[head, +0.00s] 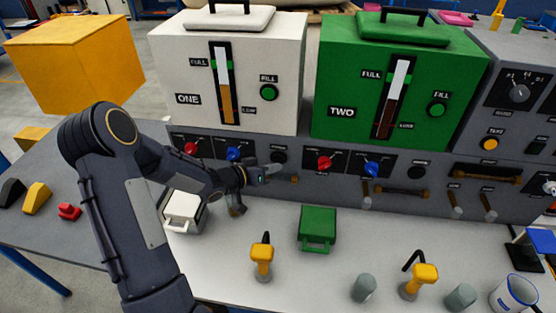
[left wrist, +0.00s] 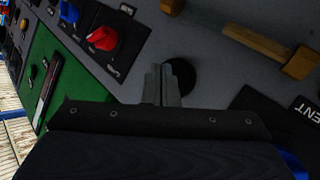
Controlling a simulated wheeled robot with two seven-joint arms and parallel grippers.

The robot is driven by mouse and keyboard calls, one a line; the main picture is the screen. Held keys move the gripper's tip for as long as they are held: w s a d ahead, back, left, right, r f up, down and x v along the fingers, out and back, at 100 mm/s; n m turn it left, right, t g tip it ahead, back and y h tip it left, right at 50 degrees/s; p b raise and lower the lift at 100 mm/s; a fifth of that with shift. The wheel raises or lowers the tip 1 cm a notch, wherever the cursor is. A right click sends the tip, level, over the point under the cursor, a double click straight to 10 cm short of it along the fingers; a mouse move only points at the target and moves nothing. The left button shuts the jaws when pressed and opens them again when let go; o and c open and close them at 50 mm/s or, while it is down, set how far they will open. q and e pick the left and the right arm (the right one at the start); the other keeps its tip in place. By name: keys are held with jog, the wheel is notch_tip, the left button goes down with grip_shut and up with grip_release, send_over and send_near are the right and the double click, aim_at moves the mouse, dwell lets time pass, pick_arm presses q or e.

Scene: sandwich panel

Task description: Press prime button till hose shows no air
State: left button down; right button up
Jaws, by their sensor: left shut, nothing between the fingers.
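A dark round button (head: 278,156) sits on the grey panel below the white tank marked ONE (head: 180,60). It also shows as a black disc behind the fingers in the left wrist view (left wrist: 184,76). My left gripper (head: 272,171) is shut and empty, its tips at this button; I cannot tell whether they touch it. A tan hose piece (left wrist: 262,45) runs between fittings beside the button in the left wrist view; air in it cannot be made out. A second dark button (head: 417,172) and brown hose (head: 403,190) are under the green tank marked TWO (head: 400,60). My right gripper is not in view.
Red and blue knobs (head: 325,162) sit on the panel beside the buttons. A green box (head: 318,228), a white box (head: 183,208), yellow-headed tools (head: 262,258) and grey cylinders (head: 364,288) stand on the pale table. The table's middle front is partly clear.

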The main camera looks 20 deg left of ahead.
pick_arm(q)
jog(key=shift+w, duration=0.1)
jog(key=shift+w+a, duration=0.1)
jog(key=shift+w, duration=0.25)
jog(key=shift+w+a+p, duration=0.1)
jog(key=shift+w+p, duration=0.25)
jog(key=shift+w, duration=0.05)
dwell(0.8)
jog(key=shift+s, duration=0.2)
jog(key=shift+s+d, duration=0.2)
jog(key=shift+s, duration=0.4)
jog(key=s, duration=0.2)
jog(key=s+d+b, duration=0.1)
jog(key=s, duration=0.2)
jog(key=shift+d, duration=0.1)
dwell(0.4)
dwell(3.0)
